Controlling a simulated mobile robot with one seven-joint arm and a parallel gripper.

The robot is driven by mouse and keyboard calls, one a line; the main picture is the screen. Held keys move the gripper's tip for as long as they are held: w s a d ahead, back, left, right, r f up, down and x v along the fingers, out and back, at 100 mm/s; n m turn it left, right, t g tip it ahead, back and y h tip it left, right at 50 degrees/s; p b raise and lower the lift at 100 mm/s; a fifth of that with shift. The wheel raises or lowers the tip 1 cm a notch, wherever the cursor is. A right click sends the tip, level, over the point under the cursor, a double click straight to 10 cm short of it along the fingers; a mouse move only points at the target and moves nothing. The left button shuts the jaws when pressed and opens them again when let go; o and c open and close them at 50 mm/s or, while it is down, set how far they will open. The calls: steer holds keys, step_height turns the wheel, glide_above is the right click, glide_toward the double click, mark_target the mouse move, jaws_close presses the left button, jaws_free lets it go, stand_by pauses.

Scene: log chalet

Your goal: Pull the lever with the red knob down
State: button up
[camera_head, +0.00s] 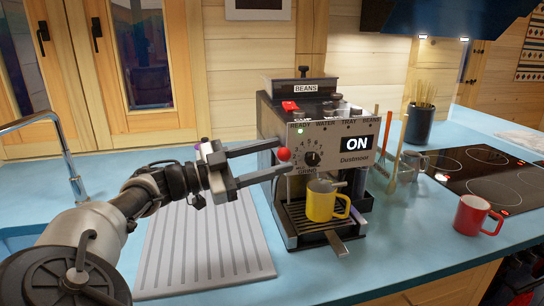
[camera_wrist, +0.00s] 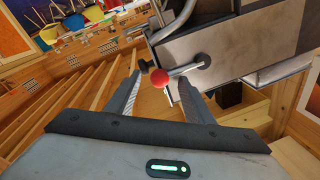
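The coffee machine (camera_head: 328,128) stands on the blue counter with its display reading ON. The lever's red knob (camera_head: 284,154) is at the machine's left front. In the wrist view the red knob (camera_wrist: 160,78) sits at the end of a short metal rod (camera_wrist: 186,69) joined to the machine's side. My gripper (camera_head: 283,156) reaches in from the left. It is open, with one finger on each side of the knob near the fingertips. The wrist view shows the same open gripper (camera_wrist: 161,82) with gaps beside the knob; I cannot tell whether either finger touches it.
A yellow mug (camera_head: 321,204) stands on the machine's drip tray. A red mug (camera_head: 472,214) and the cooktop (camera_head: 482,168) are to the right. A ridged drainboard (camera_head: 190,255) lies below my arm, with the tap (camera_head: 62,140) at left.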

steer(key=shift+a+f, duration=0.1)
steer(key=shift+f, duration=0.1)
steer(key=p+v, duration=0.1)
steer(key=v, duration=1.6)
steer(key=shift+r, duration=0.25)
steer(key=shift+s+a, duration=0.1)
